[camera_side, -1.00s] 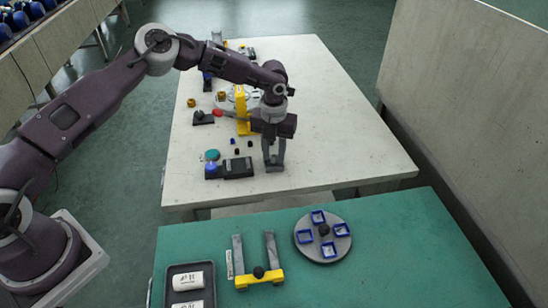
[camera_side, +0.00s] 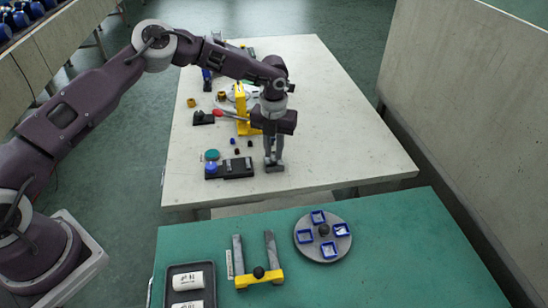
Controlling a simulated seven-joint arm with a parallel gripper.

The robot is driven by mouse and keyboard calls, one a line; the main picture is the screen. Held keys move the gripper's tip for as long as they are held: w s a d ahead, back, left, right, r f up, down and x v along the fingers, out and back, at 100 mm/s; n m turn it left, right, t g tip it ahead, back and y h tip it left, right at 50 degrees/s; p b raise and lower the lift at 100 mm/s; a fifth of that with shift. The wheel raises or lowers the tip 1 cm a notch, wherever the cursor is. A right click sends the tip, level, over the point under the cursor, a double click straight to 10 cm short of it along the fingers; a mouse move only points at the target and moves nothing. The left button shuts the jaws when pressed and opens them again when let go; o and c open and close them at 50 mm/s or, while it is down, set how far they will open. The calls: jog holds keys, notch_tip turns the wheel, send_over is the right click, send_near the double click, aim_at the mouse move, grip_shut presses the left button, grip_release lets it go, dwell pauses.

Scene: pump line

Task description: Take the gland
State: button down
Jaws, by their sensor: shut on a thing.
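My gripper (camera_side: 273,162) points straight down near the front of the pale table, to the right of a black block. Its fingers are shut on a small grey thing (camera_side: 274,169) low at the tabletop. I take this to be the gland, but the fingers hide most of it and its shape is too small to make out. I cannot tell whether it still touches the table.
The black block with a blue knob (camera_side: 211,167) and a green disc (camera_side: 212,155) are left of my gripper. A yellow stand (camera_side: 242,110) is behind. In front, a green table (camera_side: 390,250) carries a round plate (camera_side: 306,237) and a yellow fork-like fixture (camera_side: 259,279).

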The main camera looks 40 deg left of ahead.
aim_at(274, 152)
jog(key=shift+r, duration=0.15)
jog(key=shift+r, duration=2.15)
